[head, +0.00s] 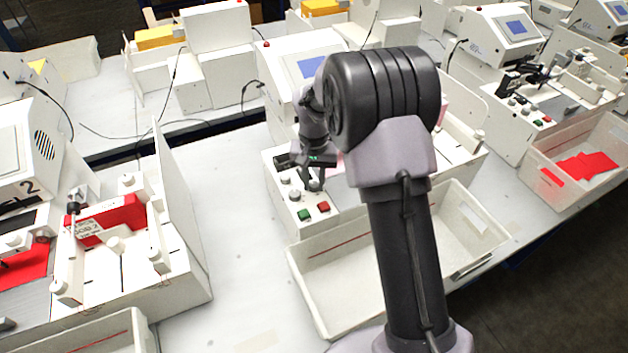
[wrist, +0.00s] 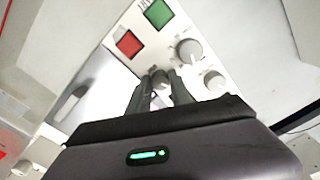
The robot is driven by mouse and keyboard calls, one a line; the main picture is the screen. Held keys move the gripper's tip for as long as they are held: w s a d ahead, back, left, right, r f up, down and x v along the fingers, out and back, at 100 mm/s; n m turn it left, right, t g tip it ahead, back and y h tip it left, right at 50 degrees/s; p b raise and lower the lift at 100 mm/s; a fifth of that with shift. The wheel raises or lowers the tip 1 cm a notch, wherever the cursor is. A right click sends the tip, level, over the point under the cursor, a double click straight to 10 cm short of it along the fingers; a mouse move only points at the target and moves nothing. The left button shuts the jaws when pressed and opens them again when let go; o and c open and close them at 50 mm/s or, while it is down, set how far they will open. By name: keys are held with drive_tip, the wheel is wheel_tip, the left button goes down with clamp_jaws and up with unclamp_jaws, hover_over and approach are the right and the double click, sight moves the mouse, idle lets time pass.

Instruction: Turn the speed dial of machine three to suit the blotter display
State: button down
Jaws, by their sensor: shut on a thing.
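The middle machine (head: 275,160) has a sloped control panel with grey dials, and my arm covers part of it. Any number on it is hidden. My gripper (head: 314,180) points down at this panel. In the wrist view my gripper (wrist: 160,88) is shut on a grey dial (wrist: 159,77), largely hidden between the fingers. Two more dials, a larger one (wrist: 188,50) and a smaller one (wrist: 213,81), are beside it, free. A blue display (head: 307,66) tilts up behind the arm; its text is too small to read.
A green button (head: 304,215) and a red button (head: 323,207) sit in front of the dials. An open white bin (head: 320,285) stands before the machine. The machine at left, marked 2, holds a red block (head: 115,218). Bare table lies between them.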

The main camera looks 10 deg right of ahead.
sight(314, 185)
drive_tip(key=n+p, duration=0.2)
drive_tip(key=n, duration=0.1)
drive_tip(key=shift+r+n, duration=0.1)
drive_tip(key=shift+n, duration=0.2)
drive_tip(key=shift+n+p, duration=1)
drive_tip(key=shift+n, duration=1.4)
drive_tip(key=c, duration=1.2)
unclamp_jaws()
drive_tip(key=shift+o, duration=0.2)
wheel_tip(314, 185, up, 17)
drive_tip(key=p, duration=0.3)
drive_tip(key=shift+r+p, duration=0.15)
drive_tip(key=shift+p, duration=0.15)
